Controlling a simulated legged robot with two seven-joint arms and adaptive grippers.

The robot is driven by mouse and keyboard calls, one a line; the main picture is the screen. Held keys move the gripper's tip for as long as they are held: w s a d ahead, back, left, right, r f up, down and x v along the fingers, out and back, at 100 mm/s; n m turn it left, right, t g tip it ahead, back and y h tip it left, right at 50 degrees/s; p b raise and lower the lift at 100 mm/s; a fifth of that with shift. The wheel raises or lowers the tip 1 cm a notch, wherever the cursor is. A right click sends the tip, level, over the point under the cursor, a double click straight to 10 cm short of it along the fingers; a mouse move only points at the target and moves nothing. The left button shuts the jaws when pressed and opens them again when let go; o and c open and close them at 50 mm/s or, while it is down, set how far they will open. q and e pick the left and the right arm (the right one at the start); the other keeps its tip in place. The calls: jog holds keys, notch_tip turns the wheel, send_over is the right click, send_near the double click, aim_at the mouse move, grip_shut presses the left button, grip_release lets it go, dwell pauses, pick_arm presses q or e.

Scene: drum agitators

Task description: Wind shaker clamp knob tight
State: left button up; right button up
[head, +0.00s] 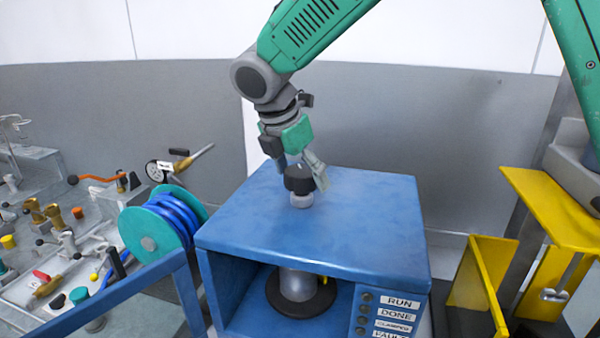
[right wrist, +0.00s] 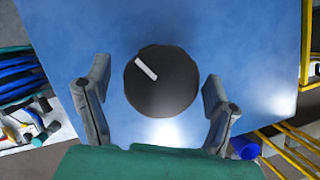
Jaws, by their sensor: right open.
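The black clamp knob (head: 298,181) stands on a short grey stem on top of the blue shaker cabinet (head: 340,215). My right gripper (head: 302,178) reaches down over it from above, with a finger on either side. In the right wrist view the knob (right wrist: 161,82) is a round black disc with a white mark pointing to the upper left. The right gripper's fingers (right wrist: 155,100) are spread, with a gap visible on both sides of the knob. Inside the cabinet, a grey cylinder (head: 298,284) stands on a dark round base. My left gripper is not in view.
A teal reel with blue hose (head: 165,225) stands left of the cabinet. A bench with valves and handles (head: 60,250) lies further left. A yellow frame (head: 480,275) stands to the right. Labels including RUN and DONE (head: 398,304) are on the cabinet front.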

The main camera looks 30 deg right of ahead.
jog(key=c, duration=1.2)
